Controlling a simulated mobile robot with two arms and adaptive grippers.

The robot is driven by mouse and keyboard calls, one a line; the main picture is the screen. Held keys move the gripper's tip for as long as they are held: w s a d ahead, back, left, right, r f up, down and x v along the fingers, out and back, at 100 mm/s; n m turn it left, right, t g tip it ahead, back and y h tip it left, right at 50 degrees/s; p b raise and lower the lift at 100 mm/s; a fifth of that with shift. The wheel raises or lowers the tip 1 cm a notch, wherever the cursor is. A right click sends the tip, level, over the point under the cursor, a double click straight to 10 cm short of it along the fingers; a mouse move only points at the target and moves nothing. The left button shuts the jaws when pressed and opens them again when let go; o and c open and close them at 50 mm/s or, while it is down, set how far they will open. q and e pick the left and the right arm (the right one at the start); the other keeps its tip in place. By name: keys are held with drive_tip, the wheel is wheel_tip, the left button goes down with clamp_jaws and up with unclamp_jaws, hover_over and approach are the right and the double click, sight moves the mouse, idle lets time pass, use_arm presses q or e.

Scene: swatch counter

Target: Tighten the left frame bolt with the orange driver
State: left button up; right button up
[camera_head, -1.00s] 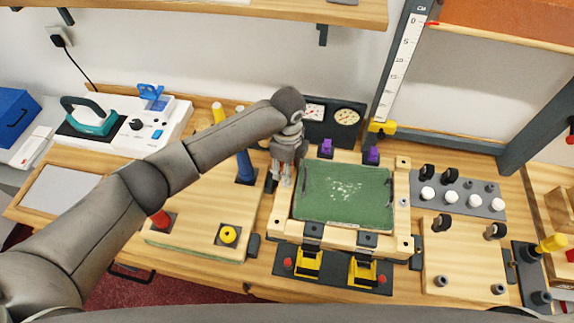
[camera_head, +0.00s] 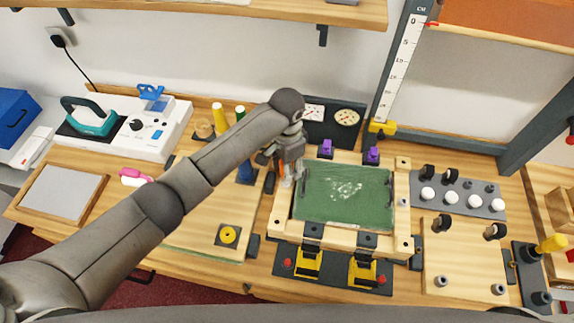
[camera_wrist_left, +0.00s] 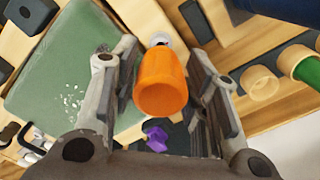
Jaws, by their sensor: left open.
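The orange driver (camera_wrist_left: 162,85) shows its handle end toward the camera in the left wrist view. It stands between the fingers of my left gripper (camera_wrist_left: 160,62), with gaps on both sides. In the head view my left gripper (camera_head: 289,172) is low over the left side of the wooden frame (camera_head: 278,215), and a bit of orange shows at its fingers. A pale grey round piece (camera_wrist_left: 160,40) shows beyond the handle; I cannot tell whether it is the left bolt. The bolt and driver tip are otherwise hidden. The green panel (camera_head: 345,197) lies inside the frame.
Purple clamps (camera_head: 326,149) stand behind the frame, yellow clamps (camera_head: 308,262) in front. Yellow (camera_head: 218,118), green (camera_head: 240,111) and blue (camera_head: 246,172) handles stand left of the gripper. A gauge panel (camera_head: 347,117) is behind. A pink-handled tool (camera_head: 135,175) lies at left.

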use_arm(q)
drive_tip(key=c, duration=0.8)
drive_tip(key=m, duration=0.6)
drive_tip(key=shift+m, duration=0.3)
drive_tip(key=m, duration=0.8)
drive_tip(key=shift+s, duration=0.15)
drive_tip(key=o, duration=0.8)
